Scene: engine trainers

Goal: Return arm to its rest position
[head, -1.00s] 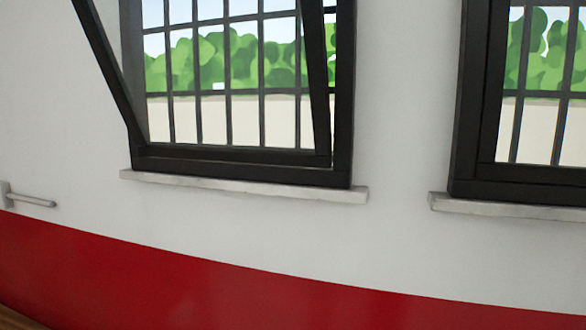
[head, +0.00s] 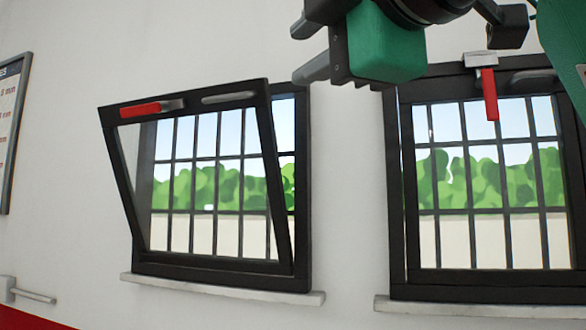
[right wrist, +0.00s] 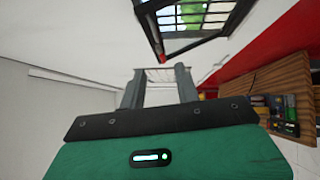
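My right gripper (head: 300,48), black fingers on a green body, is at the top of the head view, in front of the wall and above the gap between two windows. Its fingers stand apart with nothing held. In the right wrist view (right wrist: 158,84) the two grey fingers are also apart, with only background between them. Part of my green right arm shows at the upper right edge of the head view. My left gripper is out of view.
The left window (head: 202,268) is tilted open, its red handle (head: 141,109) lying sideways. The right window (head: 395,190) looks shut, its red handle (head: 489,95) pointing down. A wooden surface (right wrist: 270,80) and several coloured items (right wrist: 283,115) show at right in the wrist view.

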